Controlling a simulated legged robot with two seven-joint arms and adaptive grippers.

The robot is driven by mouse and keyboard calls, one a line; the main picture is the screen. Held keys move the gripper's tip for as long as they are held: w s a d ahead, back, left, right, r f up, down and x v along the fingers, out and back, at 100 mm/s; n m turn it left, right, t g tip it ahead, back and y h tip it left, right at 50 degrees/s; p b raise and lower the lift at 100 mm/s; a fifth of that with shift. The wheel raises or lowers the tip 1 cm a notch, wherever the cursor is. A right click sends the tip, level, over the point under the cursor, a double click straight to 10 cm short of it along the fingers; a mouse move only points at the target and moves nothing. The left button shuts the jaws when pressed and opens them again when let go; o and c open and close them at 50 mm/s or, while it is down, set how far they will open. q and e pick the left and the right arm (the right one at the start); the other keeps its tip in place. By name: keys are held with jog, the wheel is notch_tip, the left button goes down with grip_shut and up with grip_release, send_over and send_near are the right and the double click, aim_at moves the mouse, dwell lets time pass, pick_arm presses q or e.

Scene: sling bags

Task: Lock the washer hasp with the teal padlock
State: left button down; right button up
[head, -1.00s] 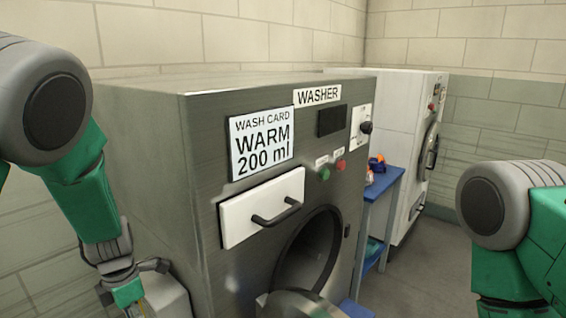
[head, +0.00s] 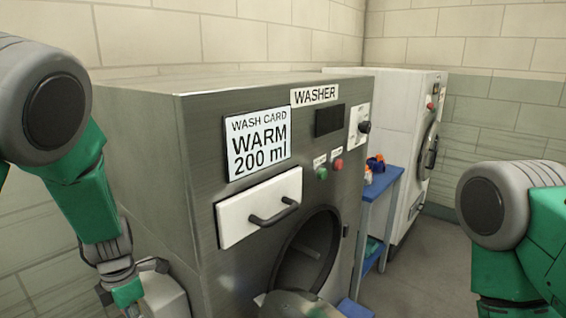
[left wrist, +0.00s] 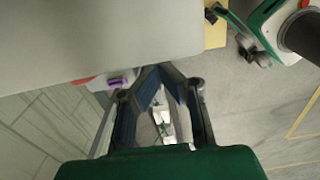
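The grey washer (head: 200,130) stands in front of me with its round door opening uncovered. The door (head: 295,303) is open and cut off by the bottom edge. A small dark fitting (head: 346,231) sits right of the opening; I cannot tell whether it is the hasp. I cannot make out a teal padlock. My left gripper (head: 130,290) points down at the washer's left side. In the left wrist view its fingers (left wrist: 160,72) come close together at the tips; nothing is clearly held, and the opening cannot be judged. My right gripper is out of view.
A white drawer (head: 235,222) with a dark handle is shut on the washer front. A blue side table (head: 385,185) with small bottles stands right of it, before a white machine (head: 395,120). A purple object (left wrist: 122,82) shows in the left wrist view. Floor is clear at right.

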pick_arm(q)
jog(key=shift+d+f, duration=0.1)
jog(key=shift+f, duration=0.05)
jog(key=shift+a+f+b, duration=0.2)
jog(key=shift+f+b, duration=0.1)
jog(key=shift+f, duration=0.4)
jog(key=shift+d+f+b, duration=0.1)
jog(key=shift+f+b, duration=0.3)
jog(key=shift+f, duration=0.8)
jog(key=shift+r, duration=0.1)
notch_tip(320, 180, up, 7)
jog(key=p, duration=0.7)
